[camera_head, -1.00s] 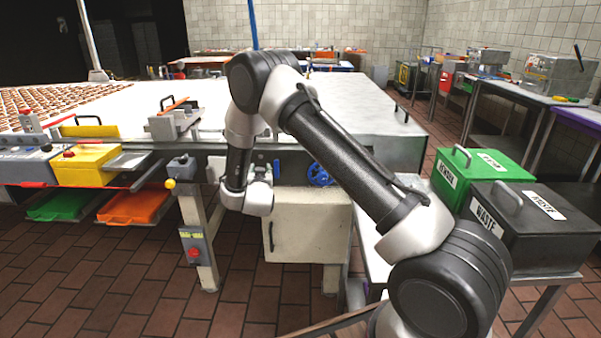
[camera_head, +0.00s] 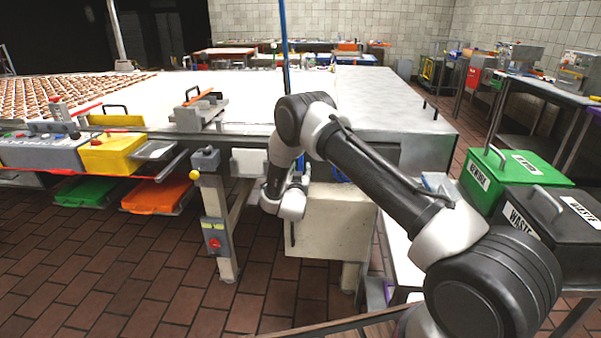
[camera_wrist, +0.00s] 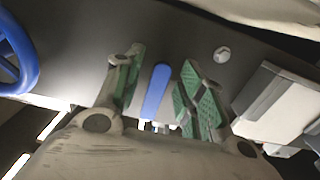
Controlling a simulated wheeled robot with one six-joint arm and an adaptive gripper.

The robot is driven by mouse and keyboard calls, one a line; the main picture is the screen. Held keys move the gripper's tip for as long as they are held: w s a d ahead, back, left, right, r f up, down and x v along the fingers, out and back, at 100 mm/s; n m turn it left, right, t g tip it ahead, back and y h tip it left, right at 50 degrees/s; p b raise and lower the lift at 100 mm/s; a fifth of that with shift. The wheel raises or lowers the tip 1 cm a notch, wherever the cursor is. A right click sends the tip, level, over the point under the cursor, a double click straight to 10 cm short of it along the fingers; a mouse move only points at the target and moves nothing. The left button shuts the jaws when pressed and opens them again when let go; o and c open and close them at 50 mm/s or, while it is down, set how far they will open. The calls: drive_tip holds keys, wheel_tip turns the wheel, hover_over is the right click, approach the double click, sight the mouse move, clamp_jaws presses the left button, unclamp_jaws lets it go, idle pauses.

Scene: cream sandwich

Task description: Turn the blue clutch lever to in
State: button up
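The blue clutch lever (camera_wrist: 156,92) shows in the wrist view as a narrow blue bar against a dark grey panel (camera_wrist: 185,40). My gripper (camera_wrist: 162,72) has its two green-padded fingers spread, one on each side of the lever. A gap shows on both sides of the lever, so it is not gripped. In the head view my arm's wrist hides the lever and the fingers, at the machine's front. The lever's in and out marks are not readable.
A blue handwheel (camera_wrist: 14,55) is at the wrist view's left edge; a round knob (camera_wrist: 222,54) and a pale box (camera_wrist: 282,105) are at right. In the head view, a cream cabinet (camera_head: 335,225) stands below the machine. Green (camera_head: 520,165) and black (camera_head: 555,215) bins stand right.

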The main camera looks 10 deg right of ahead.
clamp_jaws()
drive_tip(key=shift+d, duration=0.1)
idle(0.3)
drive_tip(key=n, duration=0.2)
drive_tip(key=d+n, duration=0.2)
drive_tip(key=n, duration=0.1)
drive_tip(key=shift+s+d+r+n, duration=0.1)
drive_tip(key=shift+s+r+n, duration=0.2)
drive_tip(key=shift+s, duration=0.1)
drive_tip(key=n, duration=0.1)
drive_tip(key=d+r+n, duration=0.1)
drive_tip(key=n, duration=0.1)
drive_tip(key=shift+s+n, duration=0.2)
drive_tip(key=shift+n, duration=0.1)
drive_tip(key=shift+s+d+r+n, duration=0.1)
drive_tip(key=shift+d+r+n, duration=0.15)
drive_tip(key=shift+n, duration=0.45)
drive_tip(key=shift+s+d+r+n, duration=0.1)
drive_tip(key=shift+d+r+n, duration=0.1)
drive_tip(key=shift+n, duration=0.5)
